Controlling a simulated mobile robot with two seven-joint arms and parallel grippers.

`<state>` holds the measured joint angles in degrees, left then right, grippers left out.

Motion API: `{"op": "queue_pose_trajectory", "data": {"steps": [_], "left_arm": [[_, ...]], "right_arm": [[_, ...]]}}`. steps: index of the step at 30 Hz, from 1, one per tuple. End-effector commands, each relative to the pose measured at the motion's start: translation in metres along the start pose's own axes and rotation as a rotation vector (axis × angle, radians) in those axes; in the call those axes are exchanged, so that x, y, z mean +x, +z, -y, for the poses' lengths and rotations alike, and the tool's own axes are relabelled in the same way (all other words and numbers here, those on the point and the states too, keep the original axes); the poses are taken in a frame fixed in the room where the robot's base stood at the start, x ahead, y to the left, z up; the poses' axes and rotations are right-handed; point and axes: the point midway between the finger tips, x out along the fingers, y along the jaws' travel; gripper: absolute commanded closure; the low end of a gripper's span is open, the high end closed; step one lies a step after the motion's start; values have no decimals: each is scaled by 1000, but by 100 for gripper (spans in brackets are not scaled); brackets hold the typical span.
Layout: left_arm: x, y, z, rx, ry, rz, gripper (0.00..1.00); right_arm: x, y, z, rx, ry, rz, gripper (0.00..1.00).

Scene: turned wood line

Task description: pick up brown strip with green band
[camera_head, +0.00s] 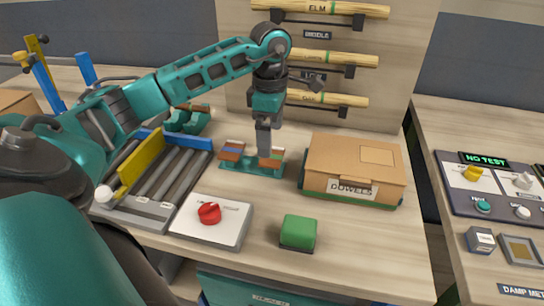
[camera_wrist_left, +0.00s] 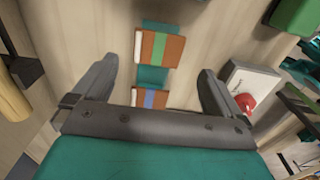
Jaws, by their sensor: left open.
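The brown strip with a green band (camera_head: 274,158) lies on a small teal holder (camera_head: 250,171), at its right end. In the left wrist view this strip (camera_wrist_left: 168,48) shows between and slightly beyond the fingertips, with space on both sides. A second brown strip with a blue band (camera_head: 232,151) lies at the holder's other end; it also shows in the left wrist view (camera_wrist_left: 137,98). My left gripper (camera_head: 264,150) points down over the green-banded strip, open and empty. I cannot tell how far its tips are above it. My right gripper is out of view.
A cardboard dowel box (camera_head: 330,163) stands close on the right. A white box with a red knob (camera_head: 225,225) and a green block (camera_head: 299,231) are in front. A roller rack (camera_head: 165,180) stands left. Dowels (camera_head: 320,97) hang on the board behind.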

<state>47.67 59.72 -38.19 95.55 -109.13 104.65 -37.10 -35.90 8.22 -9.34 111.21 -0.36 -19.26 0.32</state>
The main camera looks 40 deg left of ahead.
Motion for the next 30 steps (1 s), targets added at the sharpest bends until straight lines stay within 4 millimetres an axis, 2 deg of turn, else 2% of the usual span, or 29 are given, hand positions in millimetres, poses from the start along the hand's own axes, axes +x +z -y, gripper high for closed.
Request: {"op": "queue_pose_trajectory", "data": {"steps": [6,10,30], "left_arm": [[32,2,-2,1,-5,-1,0],[46,2,-2,0,-2,-2,0],[53,2,-3,1,0,-1,0]], "right_arm": [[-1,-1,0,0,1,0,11],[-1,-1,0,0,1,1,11],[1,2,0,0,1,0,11]]}}
